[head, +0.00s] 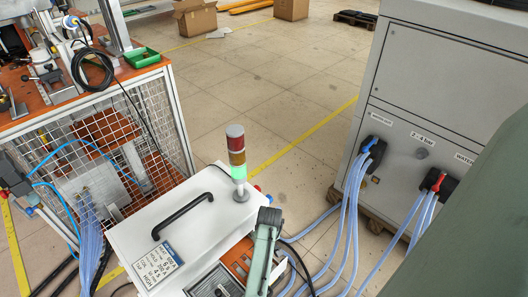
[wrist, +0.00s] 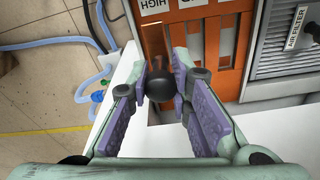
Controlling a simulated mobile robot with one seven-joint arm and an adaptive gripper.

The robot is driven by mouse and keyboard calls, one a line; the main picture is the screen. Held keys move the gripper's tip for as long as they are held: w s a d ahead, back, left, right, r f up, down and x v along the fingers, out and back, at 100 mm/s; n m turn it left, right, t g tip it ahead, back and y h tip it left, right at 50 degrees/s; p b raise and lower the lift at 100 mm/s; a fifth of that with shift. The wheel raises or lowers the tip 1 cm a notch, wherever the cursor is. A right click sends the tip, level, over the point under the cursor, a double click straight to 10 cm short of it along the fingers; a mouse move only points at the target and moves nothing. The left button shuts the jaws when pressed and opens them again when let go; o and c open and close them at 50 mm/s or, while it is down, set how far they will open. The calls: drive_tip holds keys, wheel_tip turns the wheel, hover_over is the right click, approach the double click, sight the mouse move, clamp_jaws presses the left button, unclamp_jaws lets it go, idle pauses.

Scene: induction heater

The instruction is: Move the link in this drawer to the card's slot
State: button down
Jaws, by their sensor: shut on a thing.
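My gripper (wrist: 160,85) is shut on a round black knob (wrist: 160,90) in the wrist view, one purple-padded finger at each side. I take the knob to be the link's handle; the rest of the link cannot be made out. Beyond it is the orange panel of the drawer (wrist: 220,65), with dark slots and white labels at the top edge; one label reads HIGH, upside down. In the head view the drawer (head: 238,263) shows partly behind my gripper (head: 262,280). The card (head: 160,269) lies on the white cabinet top; its last line reads HIGH.
The white cabinet (head: 180,225) carries a black handle (head: 182,214) and a signal tower (head: 237,165) with its green part lit. Blue hoses (head: 352,215) run to the grey cabinet (head: 430,100) at right. A caged workbench (head: 95,150) stands at left. A grille (wrist: 285,42) borders the drawer.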

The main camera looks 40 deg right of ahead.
drive_tip(key=shift+w+f+b, duration=0.2)
drive_tip(key=shift+f+b, duration=0.45)
drive_tip(key=shift+f, duration=0.2)
drive_tip(key=shift+w+a+f+b, duration=0.1)
drive_tip(key=shift+w+b, duration=0.15)
drive_tip(key=shift+w, duration=0.4)
drive_tip(key=shift+w+a+f+b, duration=0.1)
drive_tip(key=shift+w+b, duration=0.1)
drive_tip(key=shift+w, duration=0.45)
drive_tip(key=shift+f, duration=0.3)
drive_tip(key=shift+f, duration=0.15)
drive_tip(key=shift+f, duration=0.65)
drive_tip(key=shift+f, duration=0.1)
drive_tip(key=shift+f+b, duration=0.65)
drive_tip(key=shift+f, duration=0.1)
